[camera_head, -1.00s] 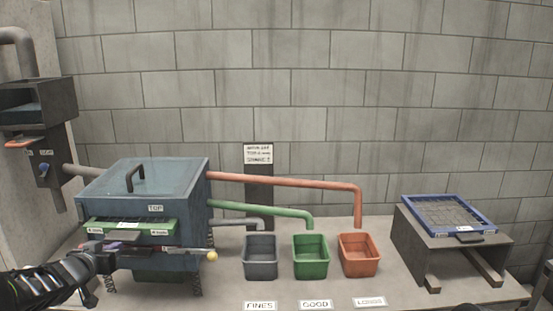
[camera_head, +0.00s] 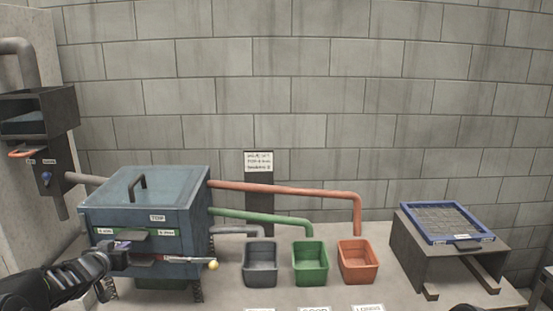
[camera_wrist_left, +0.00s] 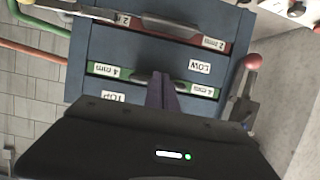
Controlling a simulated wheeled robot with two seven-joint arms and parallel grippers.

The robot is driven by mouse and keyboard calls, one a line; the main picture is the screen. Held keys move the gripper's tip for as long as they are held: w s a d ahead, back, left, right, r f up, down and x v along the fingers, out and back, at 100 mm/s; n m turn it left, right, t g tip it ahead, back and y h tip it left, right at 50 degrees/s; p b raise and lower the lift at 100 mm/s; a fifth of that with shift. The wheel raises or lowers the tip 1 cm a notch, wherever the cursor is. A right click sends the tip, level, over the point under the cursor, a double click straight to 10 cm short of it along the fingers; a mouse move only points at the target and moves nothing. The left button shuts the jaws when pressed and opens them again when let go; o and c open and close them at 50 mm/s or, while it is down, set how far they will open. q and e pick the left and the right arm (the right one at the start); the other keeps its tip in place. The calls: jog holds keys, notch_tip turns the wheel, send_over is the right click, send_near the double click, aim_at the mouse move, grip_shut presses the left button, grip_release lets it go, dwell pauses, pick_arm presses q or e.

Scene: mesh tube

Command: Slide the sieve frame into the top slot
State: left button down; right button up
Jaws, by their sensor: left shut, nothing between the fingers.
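The green 4 mm sieve frame (camera_head: 105,232) sits in the slot labelled TOP of the blue sieve box (camera_head: 150,190). Its green front strip also shows in the left wrist view (camera_wrist_left: 203,90) and looks about level with the box face. My left gripper (camera_head: 122,256) is shut and empty, with its tips (camera_wrist_left: 162,88) at the dark handle in the middle of that strip. The fingers partly hide the handle; I cannot tell whether they touch it. A red 2 mm frame (camera_wrist_left: 212,42) sits in the LOW slot. My right gripper is not in view.
A lever with a yellow ball (camera_head: 213,265) and one with a red ball (camera_wrist_left: 252,62) stand beside the box front. Grey (camera_head: 260,262), green (camera_head: 310,264) and orange (camera_head: 357,262) bins stand to the right. A blue-framed sieve (camera_head: 443,222) lies on a dark stand (camera_head: 408,248).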

pick_arm(q)
jog(key=shift+w, duration=0.1)
jog(key=s+b, duration=0.2)
jog(key=s, duration=0.5)
dwell(0.4)
